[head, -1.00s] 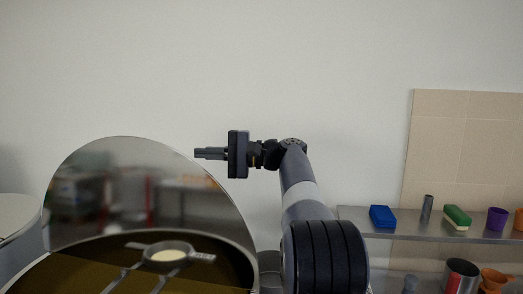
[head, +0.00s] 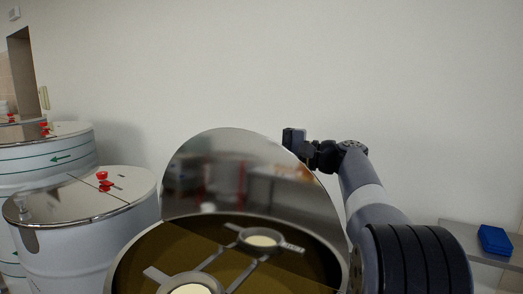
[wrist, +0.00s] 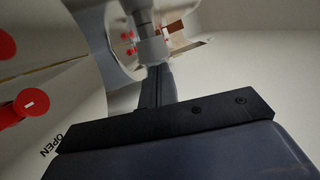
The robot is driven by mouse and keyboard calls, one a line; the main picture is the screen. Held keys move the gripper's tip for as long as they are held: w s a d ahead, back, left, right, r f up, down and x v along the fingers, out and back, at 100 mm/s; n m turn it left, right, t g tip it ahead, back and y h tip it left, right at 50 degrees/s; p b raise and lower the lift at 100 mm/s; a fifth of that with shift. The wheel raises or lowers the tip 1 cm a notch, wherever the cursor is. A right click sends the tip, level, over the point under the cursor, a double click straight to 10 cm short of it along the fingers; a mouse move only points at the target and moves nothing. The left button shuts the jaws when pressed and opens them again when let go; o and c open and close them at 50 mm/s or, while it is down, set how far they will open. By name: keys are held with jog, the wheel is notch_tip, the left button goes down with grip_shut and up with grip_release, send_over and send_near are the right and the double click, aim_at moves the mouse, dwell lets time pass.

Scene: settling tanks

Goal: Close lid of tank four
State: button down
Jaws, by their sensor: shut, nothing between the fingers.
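A tank (head: 117,277) with its round mirror-like lid (head: 235,170) standing up stands in the middle of the head view. I cannot read a number on it. Brown liquid and a metal frame with pale round discs show inside. My gripper (head: 288,135) is beside the upper right edge of the lid, partly behind it, so the fingers are hidden there. In the wrist view my gripper (wrist: 157,85) is shut and empty. A pale surface with red knobs (wrist: 28,101) and the word OPEN lies at the left of that view.
Other white tanks with shut lids (head: 85,197) and red knobs stand at the left, one with a green arrow. A steel shelf (head: 470,244) with a blue block (head: 494,240) is at the lower right. The wall behind is bare.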

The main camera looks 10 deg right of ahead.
aim_at(230, 161)
jog(key=shift+s, duration=0.1)
jog(key=shift+s+a+r+n+b, duration=0.15)
jog(key=shift+s+a+n+b, duration=0.15)
jog(key=shift+s+a+b, duration=0.25)
jog(key=s+a+f+n+h+b, duration=0.25)
jog(key=s+a+n+b, duration=0.55)
jog(key=s+a+b, duration=0.6)
jog(key=s+a+f+n+h+b, duration=0.1)
jog(key=s+a+f+n+b, duration=0.3)
jog(key=f+b, duration=0.3)
jog(key=s+a+f+n+t+h+b, duration=0.1)
jog(key=s+a+f+n+b, duration=0.2)
jog(key=f+b, duration=0.5)
jog(key=shift+s+a+f+n+b, duration=0.3)
jog(key=shift+s+a+f+n, duration=0.2)
jog(key=shift+f, duration=0.2)
jog(key=shift+f+h, duration=0.15)
jog(key=shift+h, duration=0.1)
